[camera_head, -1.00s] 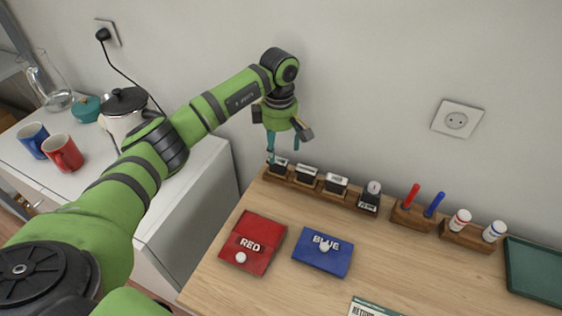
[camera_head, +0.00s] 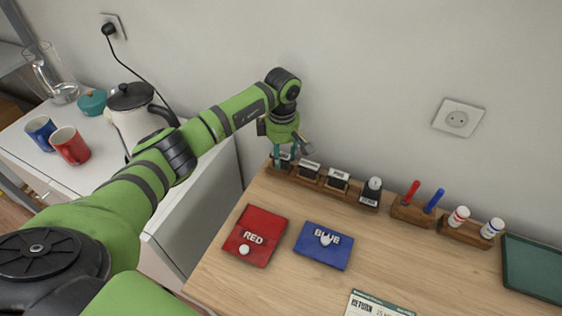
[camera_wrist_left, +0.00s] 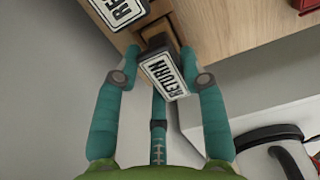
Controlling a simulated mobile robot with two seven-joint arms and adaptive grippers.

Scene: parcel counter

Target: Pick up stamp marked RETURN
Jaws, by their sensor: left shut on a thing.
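The stamp marked RETURN (camera_wrist_left: 163,72) shows in the left wrist view, its black-and-white label between my fingers. In the head view it is the leftmost stamp (camera_head: 285,156), at the left end of the wooden stamp rack (camera_head: 325,188), partly hidden by my fingers. My left gripper (camera_head: 284,160) reaches down over that end from above. Its teal fingers stand on both sides of the stamp, and it is shut on it. I cannot tell whether the stamp is clear of its slot. My right gripper is not in view.
The red pad (camera_head: 263,222) and blue pad (camera_head: 318,256) lie in front. The wall is close behind the rack.

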